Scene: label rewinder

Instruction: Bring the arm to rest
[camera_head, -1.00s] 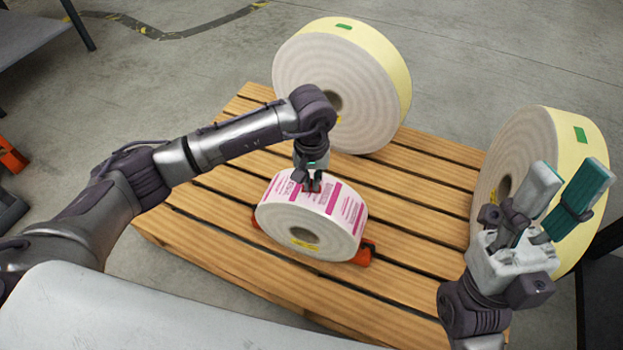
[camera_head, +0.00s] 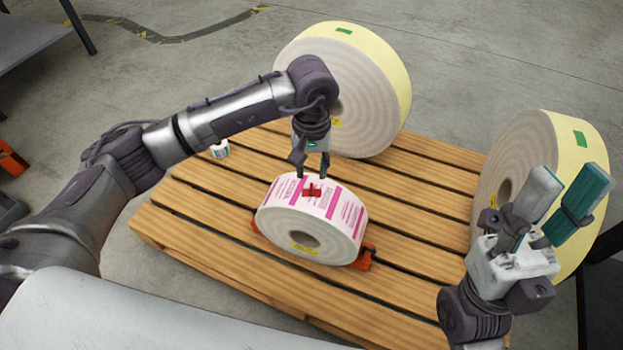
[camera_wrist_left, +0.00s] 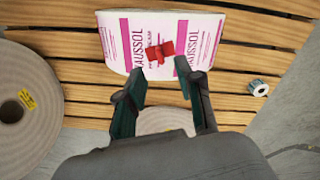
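My left gripper (camera_head: 312,174) hangs just above the printed label roll, fingers pointing down and apart. In the left wrist view its two fingers (camera_wrist_left: 160,88) are spread with nothing between them. The label roll (camera_head: 340,207), white with pink print, stands on its rim on the wooden pallet. A small red piece (camera_head: 312,191) sits on top of the roll, just beyond the fingertips; it also shows in the left wrist view (camera_wrist_left: 160,53). My right gripper (camera_head: 565,205) is at the right with its two long fingers pointing up and apart, empty.
Orange-red supports (camera_head: 366,259) flank the label roll's base. Two large yellow-edged rolls stand at the back (camera_head: 390,75) and at the right (camera_head: 570,150). A small white roll (camera_head: 220,150) lies on the pallet (camera_head: 225,232) near my left forearm. The pallet's front left is clear.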

